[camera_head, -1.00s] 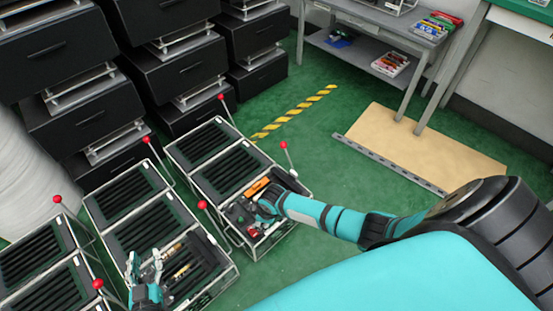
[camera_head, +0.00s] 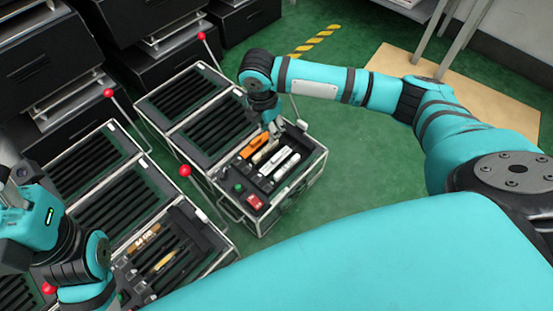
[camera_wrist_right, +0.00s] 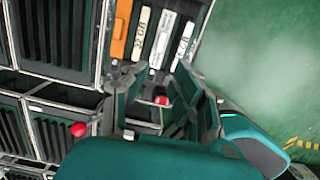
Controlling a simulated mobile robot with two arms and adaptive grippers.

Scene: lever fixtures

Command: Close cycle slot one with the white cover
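Three white labelled bars lie side by side in the front compartment of the right-hand case; the middle white bar (camera_head: 276,160) also shows in the right wrist view (camera_wrist_right: 161,38). I cannot tell which one is the white cover. An orange bar (camera_head: 254,146) lies beside them. My right gripper (camera_head: 272,131) is above the back of this compartment, near the bars; in the right wrist view (camera_wrist_right: 161,70) its fingers are apart with nothing visible between them. My left gripper (camera_head: 12,190) is at the left edge, partly cut off. I cannot identify cycle slot one.
The right-hand case (camera_head: 283,208) also holds a red part (camera_head: 255,202) and a green button (camera_head: 238,187). Red-knobbed levers (camera_head: 184,171) stand up between the cases. Black drawer cabinets (camera_head: 140,20) stand behind.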

